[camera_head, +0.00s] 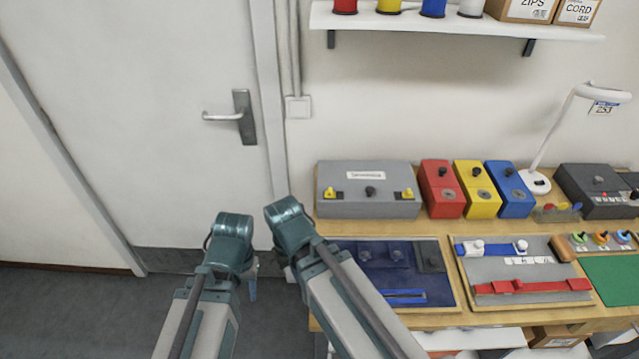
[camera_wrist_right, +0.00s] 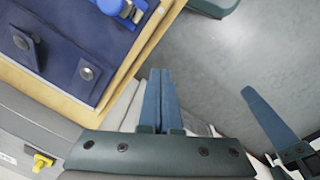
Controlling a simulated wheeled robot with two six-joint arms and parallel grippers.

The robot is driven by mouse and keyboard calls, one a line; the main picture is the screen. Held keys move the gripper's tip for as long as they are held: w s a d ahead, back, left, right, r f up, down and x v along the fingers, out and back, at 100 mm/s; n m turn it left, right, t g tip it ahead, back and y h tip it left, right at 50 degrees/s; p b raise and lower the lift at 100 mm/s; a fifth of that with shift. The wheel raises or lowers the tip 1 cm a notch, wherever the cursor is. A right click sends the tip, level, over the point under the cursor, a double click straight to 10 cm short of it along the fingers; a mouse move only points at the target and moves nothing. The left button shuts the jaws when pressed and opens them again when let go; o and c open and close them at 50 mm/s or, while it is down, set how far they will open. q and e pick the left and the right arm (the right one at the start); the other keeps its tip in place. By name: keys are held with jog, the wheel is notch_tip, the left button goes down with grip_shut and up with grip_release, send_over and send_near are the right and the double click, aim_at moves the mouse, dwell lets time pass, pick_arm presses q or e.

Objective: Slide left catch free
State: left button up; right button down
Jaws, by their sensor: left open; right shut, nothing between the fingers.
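The grey box (camera_head: 368,190) sits at the back left of the bench. It has a yellow left catch (camera_head: 333,193), a yellow right catch (camera_head: 403,194) and a black knob between them. The box (camera_wrist_right: 68,130) and its left catch (camera_wrist_right: 42,160) also show in the right wrist view. My left gripper (camera_head: 251,289) hangs left of the bench, apart from the box, and is open. My right gripper (camera_wrist_right: 162,100) is shut and empty beside the bench's left edge, apart from the catch. In the head view its fingers are hidden behind my right arm.
A blue mat (camera_head: 430,285) with flaps lies in front of the box, partly behind my right arm. Red (camera_head: 440,197), yellow and blue boxes stand to its right. A shelf (camera_head: 450,25) hangs above. Floor left of the bench is free.

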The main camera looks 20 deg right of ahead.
jog(key=w+d+r+m+t+y+p, duration=0.1)
jog(key=w+d+r+m+p, duration=0.3)
jog(key=d+r+p, duration=0.55)
pick_arm(q)
notch_tip(320, 180, up, 9)
jog(key=shift+r+b, duration=0.15)
jog(key=shift+b, duration=0.3)
pick_arm(e)
jog(key=w+a+r+m+t+h, duration=0.1)
jog(key=w+a+r+h, duration=0.1)
jog(key=w, duration=0.6)
jog(key=w+a+r+m+t+h, duration=0.1)
jog(key=w+a+h, duration=0.3)
jog(key=w, duration=0.4)
jog(key=shift+w+a+r+m+h, duration=0.35)
jog(key=shift+a+r+m, duration=0.25)
jog(key=shift+a+m, duration=0.2)
jog(key=b, duration=0.8)
send_near(326, 193)
jog(key=x, duration=0.5)
jog(key=shift+w+a+f, duration=0.2)
jog(key=shift+w+f, duration=0.1)
jog(key=shift+f, duration=0.2)
pick_arm(q)
notch_tip(326, 193, down, 8)
pick_arm(e)
jog(key=shift+d, duration=0.45)
jog(key=shift+s+d, duration=0.1)
